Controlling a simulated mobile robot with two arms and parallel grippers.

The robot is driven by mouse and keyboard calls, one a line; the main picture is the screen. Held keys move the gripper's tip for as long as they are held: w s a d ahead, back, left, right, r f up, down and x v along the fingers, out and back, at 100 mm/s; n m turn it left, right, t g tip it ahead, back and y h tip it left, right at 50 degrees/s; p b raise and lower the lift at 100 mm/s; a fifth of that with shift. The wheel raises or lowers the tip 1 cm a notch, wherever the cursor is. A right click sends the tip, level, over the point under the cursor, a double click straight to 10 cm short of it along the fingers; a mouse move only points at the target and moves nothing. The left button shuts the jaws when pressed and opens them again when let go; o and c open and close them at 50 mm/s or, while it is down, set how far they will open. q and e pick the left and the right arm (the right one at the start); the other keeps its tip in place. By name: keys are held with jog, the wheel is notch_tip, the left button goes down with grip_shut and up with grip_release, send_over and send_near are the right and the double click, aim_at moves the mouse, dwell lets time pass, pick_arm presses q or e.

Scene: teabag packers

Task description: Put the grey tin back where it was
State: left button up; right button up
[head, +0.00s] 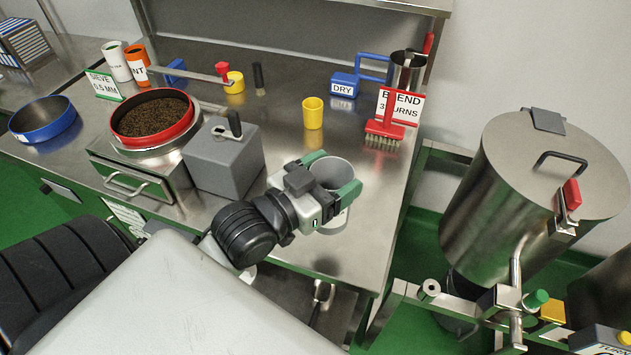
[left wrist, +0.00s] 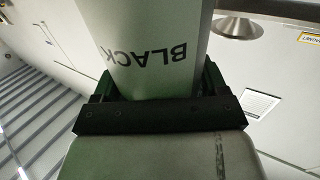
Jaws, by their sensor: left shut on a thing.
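The grey tin (head: 336,218) is held upright or nearly so by my left gripper (head: 332,175), whose green-padded fingers close on its two sides near the top. Its open mouth faces up in the head view. In the left wrist view the tin (left wrist: 150,45) shows the word BLACK, upside down, between the fingers (left wrist: 158,85). The tin is over the front right part of the steel bench (head: 285,150); I cannot tell whether its base touches the top. My right gripper is not in view.
A grey box with a black handle (head: 225,160) stands just left of my gripper. Behind are a yellow cup (head: 313,113), a red brush (head: 385,128) and the BLEND sign (head: 412,106). A red-rimmed sieve (head: 153,117) is left. A steel drum (head: 510,190) stands right, beyond the bench.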

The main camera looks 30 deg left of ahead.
aim_at(322, 174)
pick_arm(q)
jog(key=w+a+f+b, duration=0.1)
jog(key=a+f+b, duration=0.2)
jog(key=shift+w, duration=0.4)
jog(key=w+a+f, duration=0.4)
jog(key=a+f, duration=0.1)
jog(key=f, duration=0.2)
jog(key=shift+w+a+f, duration=0.2)
jog(key=shift+w+a, duration=0.1)
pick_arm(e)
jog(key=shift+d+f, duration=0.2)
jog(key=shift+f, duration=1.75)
pick_arm(q)
jog(key=shift+f, duration=0.15)
jog(key=o, duration=1.2)
jog(key=shift+c, duration=0.2)
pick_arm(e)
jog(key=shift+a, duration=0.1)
